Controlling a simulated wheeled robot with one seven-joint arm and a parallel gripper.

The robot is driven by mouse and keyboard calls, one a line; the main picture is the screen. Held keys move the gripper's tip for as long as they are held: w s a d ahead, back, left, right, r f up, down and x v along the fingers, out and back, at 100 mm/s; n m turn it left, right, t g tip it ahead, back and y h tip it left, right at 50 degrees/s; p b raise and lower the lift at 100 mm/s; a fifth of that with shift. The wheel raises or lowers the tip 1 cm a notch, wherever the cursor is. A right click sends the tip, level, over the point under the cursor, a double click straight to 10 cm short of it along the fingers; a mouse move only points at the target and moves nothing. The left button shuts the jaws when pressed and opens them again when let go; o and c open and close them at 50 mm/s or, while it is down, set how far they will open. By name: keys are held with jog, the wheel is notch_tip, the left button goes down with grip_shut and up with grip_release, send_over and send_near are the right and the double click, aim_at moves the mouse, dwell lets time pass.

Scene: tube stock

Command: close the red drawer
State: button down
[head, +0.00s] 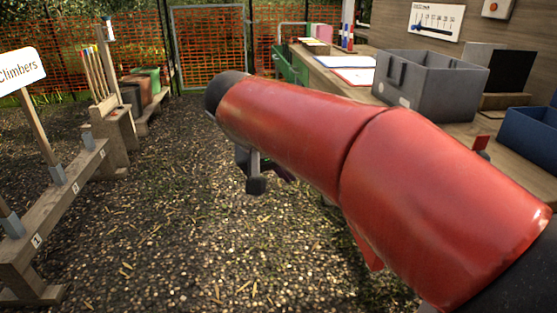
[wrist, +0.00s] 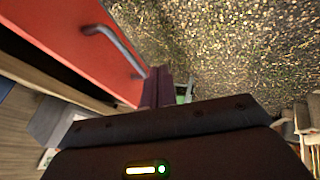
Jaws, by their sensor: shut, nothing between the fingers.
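The red drawer (wrist: 75,40) shows in the wrist view at upper left as a flat red front with a grey bar handle (wrist: 115,48). A pale edge and a dark strip lie between the red front and the wooden surface at the left. My gripper (wrist: 160,86) shows dark maroon fingers, shut and empty, close by the lower right end of the red front. I cannot tell whether they touch it. In the head view my red arm covers most of the bench front, and the drawer cannot be made out surely there.
A wooden bench (head: 335,80) on the right carries a grey bin (head: 425,85) and a blue bin (head: 533,135). A low wooden rack (head: 60,195) with a "Climbers" sign (head: 17,70) stands at the left. The gravel floor (head: 180,200) between is clear. Orange netting closes the back.

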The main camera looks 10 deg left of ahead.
jog(key=shift+w+d+f, duration=0.35)
jog(key=shift+d+f, duration=0.05)
jog(key=shift+d, duration=0.35)
jog(key=shift+w+d+f, duration=0.3)
jog(key=shift+d+f, duration=0.1)
jog(key=shift+d, duration=0.3)
jog(key=shift+w+d+f, duration=0.35)
jog(key=shift+d+f, duration=0.05)
jog(key=shift+d, duration=0.35)
jog(key=shift+d, duration=0.1)
jog(key=w+d, duration=0.1)
jog(key=d, duration=0.3)
jog(key=w+d, duration=0.1)
jog(key=d, duration=0.4)
jog(key=w+d, duration=0.2)
jog(key=d, duration=0.2)
jog(key=shift+d+b, duration=0.15)
jog(key=shift+b, duration=0.2)
jog(key=shift+r, duration=0.1)
